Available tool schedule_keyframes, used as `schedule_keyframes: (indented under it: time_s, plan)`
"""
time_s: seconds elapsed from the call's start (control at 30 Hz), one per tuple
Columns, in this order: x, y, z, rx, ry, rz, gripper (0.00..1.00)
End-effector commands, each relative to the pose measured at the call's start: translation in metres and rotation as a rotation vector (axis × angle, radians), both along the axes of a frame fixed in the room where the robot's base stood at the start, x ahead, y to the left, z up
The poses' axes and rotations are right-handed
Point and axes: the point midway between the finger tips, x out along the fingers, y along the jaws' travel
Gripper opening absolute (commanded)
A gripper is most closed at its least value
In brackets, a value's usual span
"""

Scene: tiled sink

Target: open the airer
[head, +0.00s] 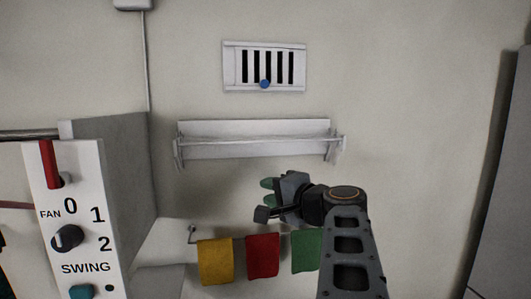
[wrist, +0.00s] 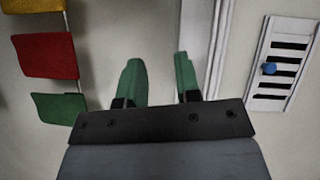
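The airer (head: 252,149) appears to be the white wall-mounted rack with a thin bar along its front and a bracket at each end. It sits close against the wall in the head view. In the wrist view, part of it (wrist: 197,28) shows as a pale strip beyond the fingers. My gripper (head: 267,190) is below the airer, right of its middle, and looks apart from it. In the wrist view its two green fingers (wrist: 160,78) are spread, with nothing between them. Depth between the fingers and the airer is unclear.
A white vent (head: 233,66) with a blue knob (head: 265,84) is above the airer. Yellow (head: 215,262), red (head: 262,257) and green (head: 305,251) cloths hang on a rail below. A control panel (head: 85,222) stands at left, a grey upright (head: 503,180) at right.

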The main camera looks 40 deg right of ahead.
Motion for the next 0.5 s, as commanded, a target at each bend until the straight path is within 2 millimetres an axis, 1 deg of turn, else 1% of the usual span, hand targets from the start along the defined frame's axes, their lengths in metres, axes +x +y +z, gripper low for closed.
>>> schedule_keyframes:
  time_s: [0.03,0.1,0.2,0.27,0.37,0.47,0.5]
  plan:
    - [-0.007,-0.015,0.013,0.023,-0.06,-0.041,0.31]
    - [-0.016,-0.03,0.032,0.047,-0.138,-0.079,0.31]
    - [-0.027,-0.043,0.053,0.068,-0.218,-0.115,0.31]
    - [-0.03,-0.048,0.061,0.075,-0.248,-0.126,0.31]
    - [-0.026,-0.053,0.07,0.082,-0.274,-0.135,0.31]
    - [-0.013,-0.053,0.075,0.085,-0.28,-0.135,0.31]
    - [-0.006,-0.053,0.076,0.085,-0.279,-0.134,0.31]
